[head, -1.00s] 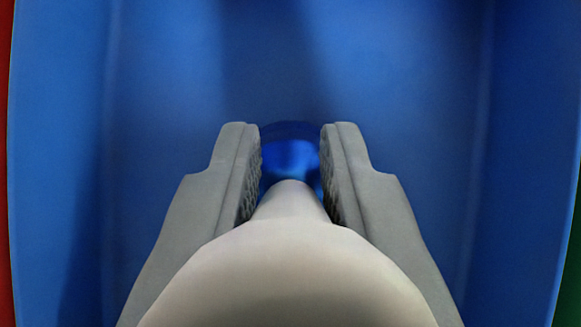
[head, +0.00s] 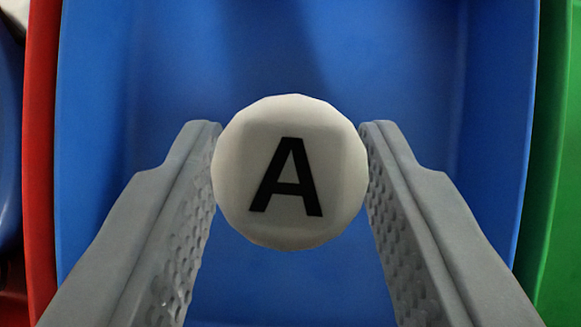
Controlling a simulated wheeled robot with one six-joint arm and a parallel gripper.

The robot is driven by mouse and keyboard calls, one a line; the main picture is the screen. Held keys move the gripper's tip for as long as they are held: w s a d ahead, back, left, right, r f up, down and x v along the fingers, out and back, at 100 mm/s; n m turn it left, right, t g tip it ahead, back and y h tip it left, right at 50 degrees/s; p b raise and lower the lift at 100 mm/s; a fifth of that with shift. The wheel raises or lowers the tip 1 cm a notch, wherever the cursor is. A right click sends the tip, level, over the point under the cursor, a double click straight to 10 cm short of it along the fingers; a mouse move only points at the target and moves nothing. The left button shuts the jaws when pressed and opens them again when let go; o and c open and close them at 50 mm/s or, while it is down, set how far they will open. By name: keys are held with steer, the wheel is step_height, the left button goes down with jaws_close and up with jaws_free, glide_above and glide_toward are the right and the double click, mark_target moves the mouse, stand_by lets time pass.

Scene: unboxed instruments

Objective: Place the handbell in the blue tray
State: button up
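The handbell (head: 290,172) shows only its white, round handle end, marked with a black letter A. It stands roughly upright, seen end-on, over the floor of the blue tray (head: 95,150). Its bell part is hidden beneath the handle end. My gripper (head: 291,126) is open, with one grey finger on each side of the handle end. The fingers are wide apart; whether either still touches the handle I cannot tell.
A red tray edge (head: 40,160) runs close along the left of the blue tray. A green tray (head: 553,190) adjoins it on the right. The blue tray's floor around the handbell looks clear.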

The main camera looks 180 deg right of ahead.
steer(key=v, duration=0.9)
steer(key=shift+r, duration=0.1)
steer(key=s+r+t, duration=0.5)
steer(key=s+r, duration=0.6)
steer(key=s, duration=0.5)
steer(key=s+r+t, duration=0.5)
steer(key=s+r, duration=0.7)
steer(key=s, duration=0.4)
steer(key=shift+a+m, duration=0.2)
steer(key=shift+m, duration=0.2)
